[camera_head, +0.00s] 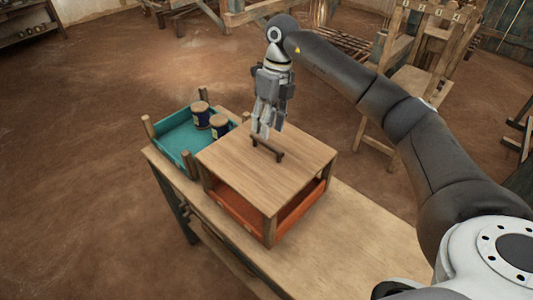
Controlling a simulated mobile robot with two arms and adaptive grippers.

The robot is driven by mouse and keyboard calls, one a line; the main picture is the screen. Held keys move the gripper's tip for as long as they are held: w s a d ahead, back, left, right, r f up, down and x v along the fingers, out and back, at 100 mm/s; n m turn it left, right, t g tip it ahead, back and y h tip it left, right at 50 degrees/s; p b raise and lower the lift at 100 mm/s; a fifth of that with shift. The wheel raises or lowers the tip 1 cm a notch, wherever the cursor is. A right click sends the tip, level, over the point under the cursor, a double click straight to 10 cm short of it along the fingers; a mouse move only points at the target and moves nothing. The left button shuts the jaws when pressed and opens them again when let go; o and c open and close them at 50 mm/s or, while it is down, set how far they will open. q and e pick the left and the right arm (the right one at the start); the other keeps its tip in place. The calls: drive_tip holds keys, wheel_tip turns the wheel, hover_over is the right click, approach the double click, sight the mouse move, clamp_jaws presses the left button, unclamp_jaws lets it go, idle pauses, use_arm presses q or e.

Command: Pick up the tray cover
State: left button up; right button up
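The tray cover (233,158) is a flat square wooden board with a dark bar handle (267,150) on top. It lies level over an orange tray (236,208), on the tray's corner posts. My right gripper (265,134) points down at the handle from above, its fingertips at or just above the bar. I cannot tell whether the fingers touch or grip it. My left gripper is not in view.
The cover and tray stand on a wooden bench (345,240). A teal tray (181,141) with corner posts holds two dark jars (201,118) at the left. Bare bench lies at the right and front. Wooden loom frames (415,75) stand behind.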

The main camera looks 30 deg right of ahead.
sight(266, 142)
drive_tip(key=shift+a+f, duration=0.15)
drive_tip(key=shift+f, duration=0.65)
drive_tip(key=f+p, duration=0.1)
drive_tip(key=f, duration=0.1)
drive_tip(key=f+p, duration=0.2)
drive_tip(key=shift+s+a+f, duration=0.1)
drive_tip(key=shift+a+f, duration=0.1)
drive_tip(key=shift+f, duration=0.5)
drive_tip(key=shift+c, duration=0.5)
clamp_jaws()
drive_tip(key=shift+r, duration=0.1)
